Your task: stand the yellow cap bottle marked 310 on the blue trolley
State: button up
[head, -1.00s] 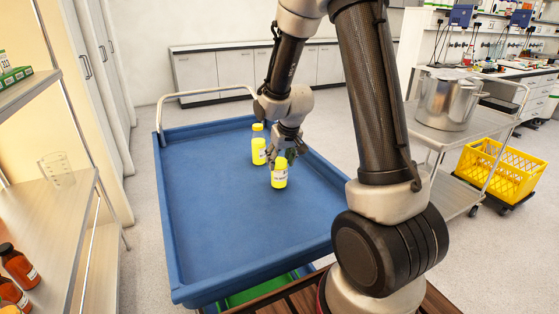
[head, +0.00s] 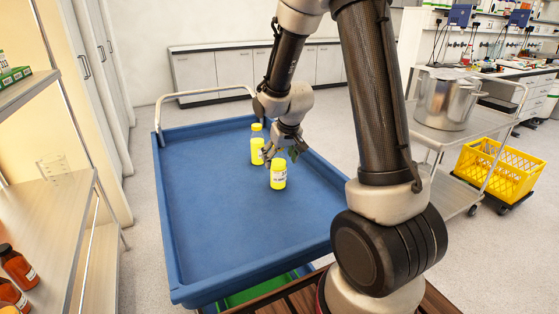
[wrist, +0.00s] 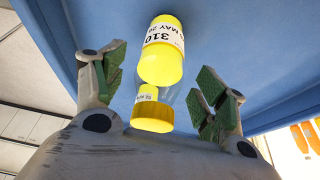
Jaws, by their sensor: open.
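The yellow bottle marked 310 (wrist: 162,50) shows in the wrist view, with the number readable on its white label. It appears to be the front bottle (head: 278,174) in the head view, upright on the blue trolley (head: 215,235), where its label is too small to read. A second yellow-cap bottle (head: 257,146) stands behind it to the left; its cap also shows in the wrist view (wrist: 152,117). My gripper (head: 281,152) is open and empty, just above and behind the front bottle. Its green-padded fingers are spread wide in the wrist view (wrist: 160,90).
The trolley has a raised rim and a clear deck around the bottles. A shelf (head: 55,215) with brown bottles (head: 18,268) and a clear beaker (head: 54,167) stands at left. At right are a metal cart with a steel pot (head: 449,103) and a yellow crate (head: 490,168).

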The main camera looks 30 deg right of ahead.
jog(key=v, duration=1.1)
jog(key=s+r, duration=0.4)
jog(key=s, duration=0.8)
jog(key=s+r, duration=0.5)
jog(key=s, duration=0.7)
jog(key=shift+s+r, duration=0.2)
jog(key=shift+s, duration=0.05)
